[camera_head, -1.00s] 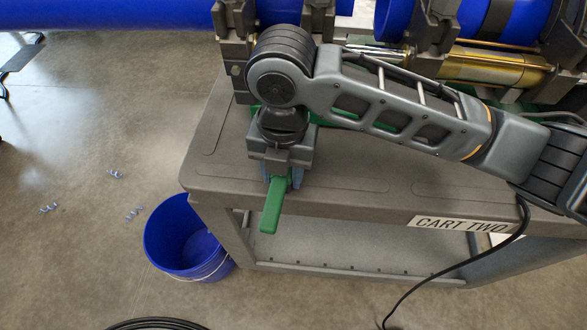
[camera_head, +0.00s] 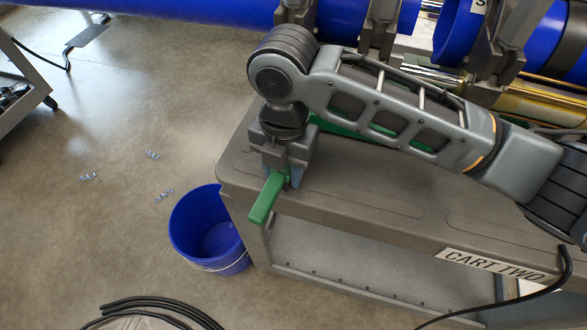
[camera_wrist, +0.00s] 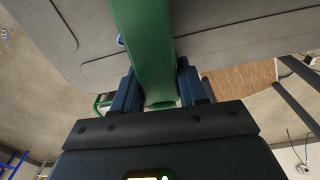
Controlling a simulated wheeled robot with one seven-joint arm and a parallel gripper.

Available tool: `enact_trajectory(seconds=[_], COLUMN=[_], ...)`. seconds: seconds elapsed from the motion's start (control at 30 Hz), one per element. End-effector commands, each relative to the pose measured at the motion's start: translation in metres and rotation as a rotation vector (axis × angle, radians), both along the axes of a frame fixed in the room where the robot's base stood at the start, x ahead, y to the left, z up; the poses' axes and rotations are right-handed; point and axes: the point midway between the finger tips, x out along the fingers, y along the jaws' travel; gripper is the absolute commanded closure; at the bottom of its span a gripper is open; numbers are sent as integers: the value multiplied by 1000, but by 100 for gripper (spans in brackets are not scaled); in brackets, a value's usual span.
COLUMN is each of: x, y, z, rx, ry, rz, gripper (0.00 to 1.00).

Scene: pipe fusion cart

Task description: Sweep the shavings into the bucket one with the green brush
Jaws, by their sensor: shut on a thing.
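The green brush shows as a green handle (camera_head: 267,198) below my gripper (camera_head: 286,172), at the cart's front left edge. My gripper is shut on it. In the wrist view, the green handle (camera_wrist: 146,45) runs between the two dark blue fingers (camera_wrist: 157,88). I cannot make out any bristles. Blue, curled shavings lie on the concrete floor in three small groups: one at left (camera_head: 88,177), one further back (camera_head: 152,155) and one near the bucket (camera_head: 164,194). A blue bucket (camera_head: 195,248), open and upright, stands on the floor beside the cart's left end. Its label is not visible.
The grey cart (camera_head: 390,212) marked "CART TWO" fills the right, with blue pipe (camera_head: 150,8) and clamps above it. Black hose coils (camera_head: 160,310) lie on the floor in front. Another cart (camera_head: 25,80) stands at far left. Floor around the shavings is clear.

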Motion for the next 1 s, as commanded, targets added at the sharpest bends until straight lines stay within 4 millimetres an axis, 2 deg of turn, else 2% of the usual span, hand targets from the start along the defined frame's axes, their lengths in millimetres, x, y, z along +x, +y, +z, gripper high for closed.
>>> enact_trajectory(seconds=[0.47,0.5,1.0], x=[13,12,9], y=[28,26,18], z=[0,7,37], rx=[1,1,1], ry=[0,0,0], rz=[0,-1,-1], gripper=[96,96,96])
